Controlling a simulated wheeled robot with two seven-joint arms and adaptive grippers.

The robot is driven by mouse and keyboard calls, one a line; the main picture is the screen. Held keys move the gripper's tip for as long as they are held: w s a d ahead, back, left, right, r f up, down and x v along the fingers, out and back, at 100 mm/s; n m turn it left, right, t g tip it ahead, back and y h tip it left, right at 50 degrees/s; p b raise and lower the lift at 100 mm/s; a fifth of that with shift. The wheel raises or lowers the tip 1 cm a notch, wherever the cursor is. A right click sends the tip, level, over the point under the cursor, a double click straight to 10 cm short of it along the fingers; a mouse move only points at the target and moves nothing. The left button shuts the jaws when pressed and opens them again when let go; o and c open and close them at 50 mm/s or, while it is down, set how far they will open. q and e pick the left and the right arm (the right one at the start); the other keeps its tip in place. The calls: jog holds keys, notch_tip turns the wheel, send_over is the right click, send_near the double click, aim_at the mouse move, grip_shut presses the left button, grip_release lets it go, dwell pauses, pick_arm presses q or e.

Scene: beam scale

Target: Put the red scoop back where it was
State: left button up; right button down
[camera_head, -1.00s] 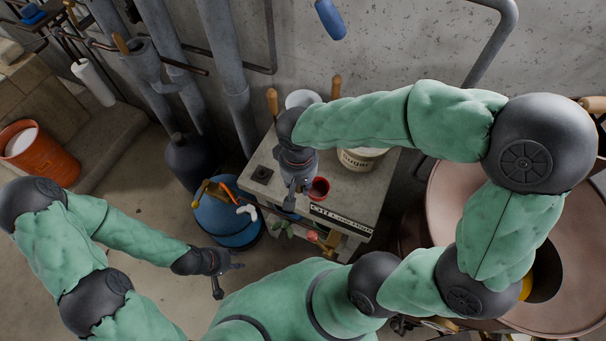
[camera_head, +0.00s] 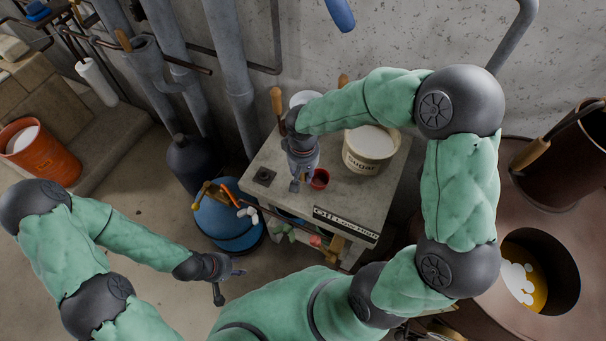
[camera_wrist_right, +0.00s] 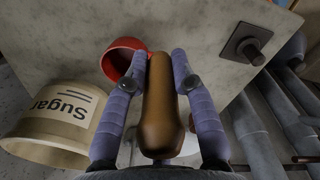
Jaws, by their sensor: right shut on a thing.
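The red scoop (camera_head: 320,179) is over the grey worktop in the head view, beside my right gripper (camera_head: 297,184). In the right wrist view its red bowl (camera_wrist_right: 124,60) lies just left of the far end of a brown wooden handle (camera_wrist_right: 160,110). My right gripper (camera_wrist_right: 167,75) is shut on this handle, one finger on each side. Whether the bowl touches the worktop cannot be told. My left gripper (camera_head: 232,280) is open and empty, low over the floor, left of the worktop.
A sugar tub (camera_head: 370,148) stands on the worktop (camera_head: 345,195), right of the scoop. A white container (camera_head: 304,98) and upright wooden handles (camera_head: 277,102) are behind my right gripper. A blue tank (camera_head: 225,222) stands left, a copper vessel (camera_head: 480,190) right.

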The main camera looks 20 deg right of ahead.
jog(key=shift+f, duration=0.2)
jog(key=shift+f, duration=0.15)
jog(key=c, duration=1)
grip_release()
jog(key=shift+r, duration=0.2)
notch_tip(320, 180, up, 12)
jog(key=p, duration=0.3)
